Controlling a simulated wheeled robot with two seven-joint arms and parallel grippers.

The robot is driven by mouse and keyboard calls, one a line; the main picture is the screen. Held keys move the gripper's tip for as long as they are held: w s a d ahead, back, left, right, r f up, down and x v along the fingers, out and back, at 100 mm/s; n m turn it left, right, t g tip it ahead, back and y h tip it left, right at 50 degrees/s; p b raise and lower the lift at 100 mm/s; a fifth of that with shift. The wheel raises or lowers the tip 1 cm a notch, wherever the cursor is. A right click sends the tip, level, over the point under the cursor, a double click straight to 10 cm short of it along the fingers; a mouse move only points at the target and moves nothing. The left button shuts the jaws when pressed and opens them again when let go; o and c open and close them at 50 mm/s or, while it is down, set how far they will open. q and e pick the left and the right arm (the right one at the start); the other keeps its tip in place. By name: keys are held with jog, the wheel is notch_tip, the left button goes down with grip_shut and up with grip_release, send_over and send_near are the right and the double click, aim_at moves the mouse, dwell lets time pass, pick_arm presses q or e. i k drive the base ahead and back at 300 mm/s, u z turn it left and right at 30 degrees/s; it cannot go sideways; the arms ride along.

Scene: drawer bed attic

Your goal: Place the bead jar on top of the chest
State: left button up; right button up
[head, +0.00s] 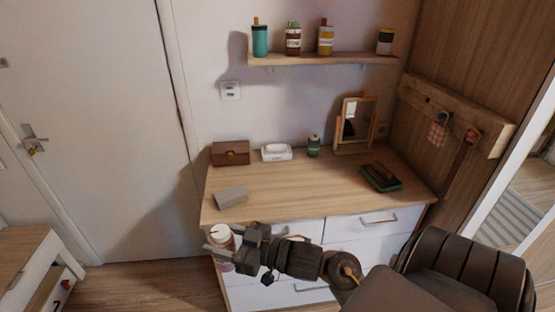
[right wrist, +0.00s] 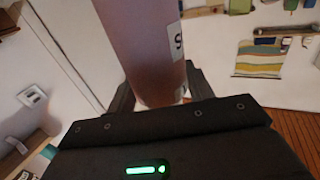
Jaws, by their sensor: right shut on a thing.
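The bead jar (head: 221,234) has a white lid and a pinkish body. My right gripper (head: 222,248) is shut on it and holds it beside the front left corner of the chest (head: 290,185), in front of the drawers. In the right wrist view the jar (right wrist: 145,50) stands between the fingers (right wrist: 155,90), with part of a white label showing an "S". The fingers hide part of the jar. The chest has a light wooden top and white drawer fronts. My left gripper is not in view.
On the chest are a grey block (head: 231,197), brown box (head: 230,152), white dispenser (head: 277,152), green jar (head: 313,146), mirror (head: 356,122) and dark green tray (head: 397,185). The middle and front of the top are clear. A shelf (head: 320,60) with several containers hangs above.

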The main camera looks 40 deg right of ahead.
aim_at(308, 193)
jog(key=u, duration=0.15)
jog(key=i, duration=0.75)
jog(key=z, duration=0.85)
jog(key=i, duration=0.45)
jog(key=z, duration=0.5)
